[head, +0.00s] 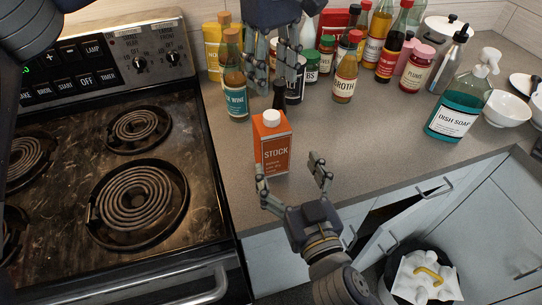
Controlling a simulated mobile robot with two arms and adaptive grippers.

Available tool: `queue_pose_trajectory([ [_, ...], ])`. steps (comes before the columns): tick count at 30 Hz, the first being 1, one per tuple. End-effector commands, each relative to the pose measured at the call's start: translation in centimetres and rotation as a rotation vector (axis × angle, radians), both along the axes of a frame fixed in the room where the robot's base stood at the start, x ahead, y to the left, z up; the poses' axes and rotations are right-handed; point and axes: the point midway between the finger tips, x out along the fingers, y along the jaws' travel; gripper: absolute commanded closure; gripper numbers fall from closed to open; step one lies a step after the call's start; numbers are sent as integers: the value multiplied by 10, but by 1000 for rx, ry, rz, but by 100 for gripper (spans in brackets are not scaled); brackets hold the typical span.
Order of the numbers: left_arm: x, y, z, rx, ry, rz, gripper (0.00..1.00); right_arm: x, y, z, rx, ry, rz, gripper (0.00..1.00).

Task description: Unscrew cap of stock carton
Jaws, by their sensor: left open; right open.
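The orange stock carton (273,148) stands upright on the grey counter near its front edge. Its white cap (271,117) is on top. My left gripper (275,84) points down above and behind the carton in the picture, open, its fingers apart from the cap. My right gripper (291,172) is open in front of the carton, with a fingertip near each side of its lower part. I cannot tell whether these fingertips touch the carton.
A coil stove (137,196) lies to the left. A wine bottle (235,78), a broth bottle (345,77) and several other bottles and jars crowd behind the carton. Dish soap (458,107) and bowls (507,108) stand right. The counter (378,141) right of the carton is clear. A cabinet door (395,232) stands open below.

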Motion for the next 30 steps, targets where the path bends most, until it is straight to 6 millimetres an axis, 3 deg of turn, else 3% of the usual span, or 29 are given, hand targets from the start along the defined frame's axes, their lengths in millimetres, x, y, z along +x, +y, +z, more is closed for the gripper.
queue_pose_trajectory([
  [2, 0, 0, -13, 0, 0, 0, 54, 0, 0, -13, 0, 0, 0, 18],
  [11, 0, 0, -13, 0, 0, 1, 54, 15, 5, -13, 0, -3, 0, 18],
  [30, 0, 0, -14, 0, 0, 0, 54, 95, 30, -13, -1, -1, 0, 18],
])
